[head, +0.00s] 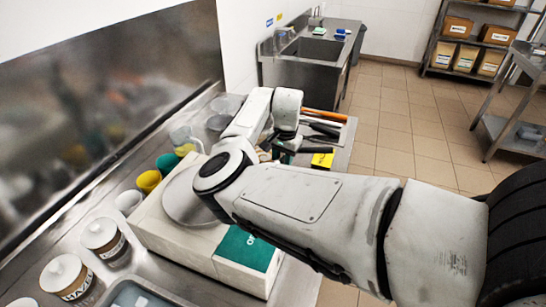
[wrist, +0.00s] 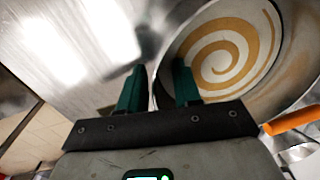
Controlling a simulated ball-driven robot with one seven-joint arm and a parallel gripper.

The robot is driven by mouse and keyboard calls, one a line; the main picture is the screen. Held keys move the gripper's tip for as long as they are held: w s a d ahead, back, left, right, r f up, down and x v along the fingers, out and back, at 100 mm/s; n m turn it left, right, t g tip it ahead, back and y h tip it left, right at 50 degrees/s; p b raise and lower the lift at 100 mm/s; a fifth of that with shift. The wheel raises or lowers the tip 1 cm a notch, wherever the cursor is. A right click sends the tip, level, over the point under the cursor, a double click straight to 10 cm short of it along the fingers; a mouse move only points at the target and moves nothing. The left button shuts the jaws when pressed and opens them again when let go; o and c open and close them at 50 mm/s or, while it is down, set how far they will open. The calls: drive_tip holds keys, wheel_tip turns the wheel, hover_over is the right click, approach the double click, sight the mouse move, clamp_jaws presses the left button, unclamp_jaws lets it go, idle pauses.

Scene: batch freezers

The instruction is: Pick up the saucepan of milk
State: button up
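In the wrist view, a round metal vessel (wrist: 267,102) fills the upper right. Its pale contents carry a brown spiral; I cannot tell for sure that it is the saucepan of milk. My gripper (wrist: 158,76) shows two teal fingers standing apart at the vessel's left side. A dark shape lies between and beyond the fingertips, but I cannot tell whether it is a handle or a shadow. No grip on anything shows. In the head view, my gripper (head: 289,147) is small and partly hidden by my arm over the counter. No saucepan shows clearly there.
A white box with a round plate (head: 183,197) and green panel (head: 247,248) stands under my arm. Lidded jars (head: 103,238) and a yellow cup (head: 149,181) line its left. Orange-handled (head: 324,115) and dark-handled tools lie past my gripper. A sink (head: 312,48) stands beyond.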

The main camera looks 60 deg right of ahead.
drive_tip(key=shift+f, duration=0.5)
clamp_jaws()
drive_tip(key=shift+r, duration=0.1)
idle(1.0)
